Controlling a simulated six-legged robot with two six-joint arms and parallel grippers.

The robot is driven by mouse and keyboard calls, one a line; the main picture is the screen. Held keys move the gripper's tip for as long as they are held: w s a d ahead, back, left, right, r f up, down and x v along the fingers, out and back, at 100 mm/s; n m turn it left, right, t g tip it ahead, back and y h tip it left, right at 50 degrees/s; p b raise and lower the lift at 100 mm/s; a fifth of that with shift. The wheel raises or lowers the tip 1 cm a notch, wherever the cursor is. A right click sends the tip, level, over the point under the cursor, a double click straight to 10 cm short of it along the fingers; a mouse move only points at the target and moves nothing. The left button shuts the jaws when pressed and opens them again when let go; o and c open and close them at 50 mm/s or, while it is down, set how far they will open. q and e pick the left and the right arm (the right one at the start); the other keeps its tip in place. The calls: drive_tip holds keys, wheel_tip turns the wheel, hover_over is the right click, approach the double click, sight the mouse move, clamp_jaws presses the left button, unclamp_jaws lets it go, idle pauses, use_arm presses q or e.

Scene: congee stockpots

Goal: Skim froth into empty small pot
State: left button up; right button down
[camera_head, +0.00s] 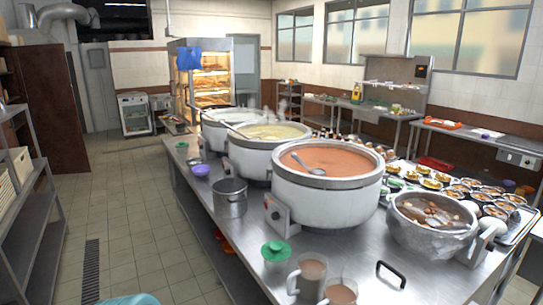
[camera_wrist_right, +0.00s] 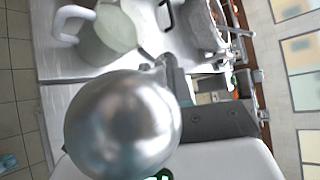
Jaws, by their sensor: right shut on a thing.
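A small metal pot (camera_head: 230,199) stands upright on the steel counter, left of the large pot of orange-red liquid (camera_head: 330,160); little of its inside shows. A ladle (camera_head: 312,169) rests in that liquid. A second large pot (camera_head: 264,137) holds pale yellow liquid with a utensil in it, and a third pot (camera_head: 225,117) steams behind. My right gripper (camera_wrist_right: 178,85) shows only in the right wrist view, shut on a utensil with a shiny round metal bowl (camera_wrist_right: 122,125), apparently a ladle. The bowl hides much of that view. My left gripper is not in view.
A grey pot of brown broth (camera_head: 432,222) stands at right, before trays of small bowls (camera_head: 497,203). A shelf rack (camera_head: 35,215) lines the left aisle.

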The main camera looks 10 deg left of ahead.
drive_tip(key=shift+s+r, duration=0.15)
drive_tip(key=shift+s, duration=0.2)
